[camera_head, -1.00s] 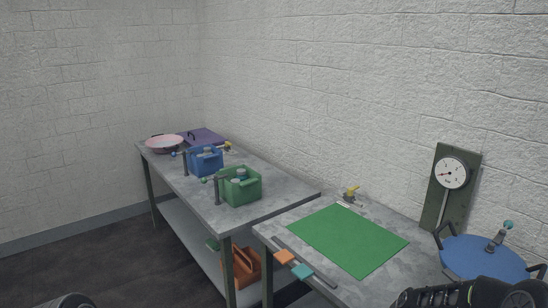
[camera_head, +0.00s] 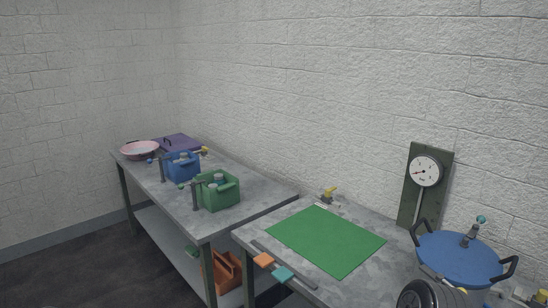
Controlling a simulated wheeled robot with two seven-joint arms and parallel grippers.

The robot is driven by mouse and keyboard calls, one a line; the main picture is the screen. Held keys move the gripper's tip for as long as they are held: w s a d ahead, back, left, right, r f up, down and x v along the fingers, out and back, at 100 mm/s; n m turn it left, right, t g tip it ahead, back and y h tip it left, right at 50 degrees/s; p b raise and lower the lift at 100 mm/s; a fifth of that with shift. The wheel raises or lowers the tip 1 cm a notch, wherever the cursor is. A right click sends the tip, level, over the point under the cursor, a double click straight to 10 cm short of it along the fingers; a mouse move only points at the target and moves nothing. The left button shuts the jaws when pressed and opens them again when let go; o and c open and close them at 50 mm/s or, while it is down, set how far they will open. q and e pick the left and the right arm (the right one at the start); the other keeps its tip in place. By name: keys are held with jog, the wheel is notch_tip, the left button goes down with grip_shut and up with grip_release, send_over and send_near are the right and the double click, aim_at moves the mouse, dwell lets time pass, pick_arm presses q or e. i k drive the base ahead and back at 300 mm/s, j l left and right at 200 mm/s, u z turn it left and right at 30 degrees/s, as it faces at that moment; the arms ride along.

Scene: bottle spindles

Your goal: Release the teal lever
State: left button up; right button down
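A teal tab (camera_head: 282,274) sits on a dark bar along the front edge of the near table, beside an orange tab (camera_head: 263,261). A second teal part, a knob (camera_head: 481,219), tops the metal post on a round blue lid (camera_head: 455,262) at the right. I cannot tell from the picture which of the two teal parts is the lever. A black rounded part of my arm shows at the bottom right, in front of the lid. No fingers of either gripper show.
A green mat (camera_head: 326,241) covers much of the near table (camera_head: 375,279). A gauge (camera_head: 425,171) stands on a dark panel by the wall. The far table holds a green crate (camera_head: 219,192), a blue crate (camera_head: 183,168) and a pink bowl (camera_head: 140,149).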

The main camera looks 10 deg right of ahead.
aim_at(481, 219)
jog(key=z, duration=1.5)
